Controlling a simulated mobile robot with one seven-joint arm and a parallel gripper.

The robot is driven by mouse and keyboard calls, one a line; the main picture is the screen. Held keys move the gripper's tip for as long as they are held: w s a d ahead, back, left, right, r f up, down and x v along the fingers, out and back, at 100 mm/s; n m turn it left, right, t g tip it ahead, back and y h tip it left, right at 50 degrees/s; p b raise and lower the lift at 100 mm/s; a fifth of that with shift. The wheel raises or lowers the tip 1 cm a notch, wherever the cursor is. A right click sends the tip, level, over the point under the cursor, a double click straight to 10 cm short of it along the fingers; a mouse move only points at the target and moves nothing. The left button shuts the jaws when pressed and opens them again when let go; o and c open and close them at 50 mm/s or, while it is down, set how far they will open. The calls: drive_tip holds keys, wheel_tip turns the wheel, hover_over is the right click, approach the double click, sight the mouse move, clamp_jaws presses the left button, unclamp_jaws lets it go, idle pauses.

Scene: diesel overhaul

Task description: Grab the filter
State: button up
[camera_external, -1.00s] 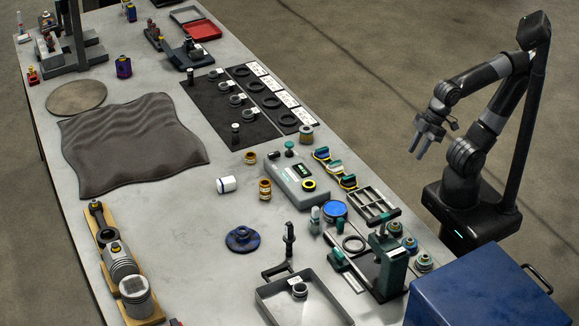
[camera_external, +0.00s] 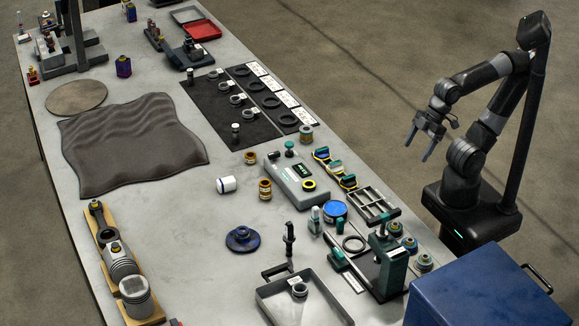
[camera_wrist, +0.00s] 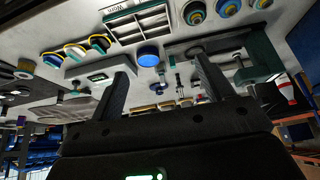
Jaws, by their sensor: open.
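A short white cylinder with a dark blue end (camera_external: 227,185), which looks like the filter, lies on its side on the grey bench in the external view. I cannot pick it out clearly in the wrist view. My gripper (camera_external: 418,152) is open and empty, raised at the right, beyond the bench's right edge and well apart from the cylinder. In the wrist view its two fingers (camera_wrist: 163,72) stand spread, with nothing held between them.
Brass-coloured cylinders (camera_external: 265,190), a grey-green tester (camera_external: 297,180), a blue round tin (camera_external: 335,209) and a divided tray (camera_external: 375,205) lie between my gripper and the cylinder. A green press (camera_external: 391,262) and blue cabinet (camera_external: 490,290) stand nearer.

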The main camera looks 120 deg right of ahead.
wheel_tip(320, 180, up, 18)
drive_tip(key=w+d+r+m+h, duration=0.1)
drive_tip(key=w+d+r+m, duration=0.1)
drive_tip(key=w+d, duration=0.45)
drive_tip(key=m+g+h, duration=0.1)
drive_tip(key=m+g, duration=0.1)
drive_tip(key=m, duration=0.2)
hover_over(308, 129)
drive_tip(key=s+a, duration=0.3)
wheel_tip(308, 129, down, 3)
drive_tip(key=f, duration=1.1)
drive_tip(key=d+f, duration=0.1)
drive_tip(key=f, duration=1)
drive_tip(key=w+f, duration=0.1)
drive_tip(key=f, duration=1)
drive_tip(key=shift+w+d, duration=0.1)
drive_tip(key=shift+d, duration=0.1)
drive_tip(key=shift+w+d+x, duration=0.1)
drive_tip(key=shift+d+x, duration=0.1)
drive_tip(key=shift+x, duration=0.8)
drive_tip(key=shift+w+d+x, duration=0.1)
drive_tip(key=shift+d+x, duration=0.1)
drive_tip(key=shift+x, duration=0.8)
drive_tip(key=shift+d+x, duration=0.2)
drive_tip(key=shift+x, duration=0.8)
drive_tip(key=shift+r, duration=0.15)
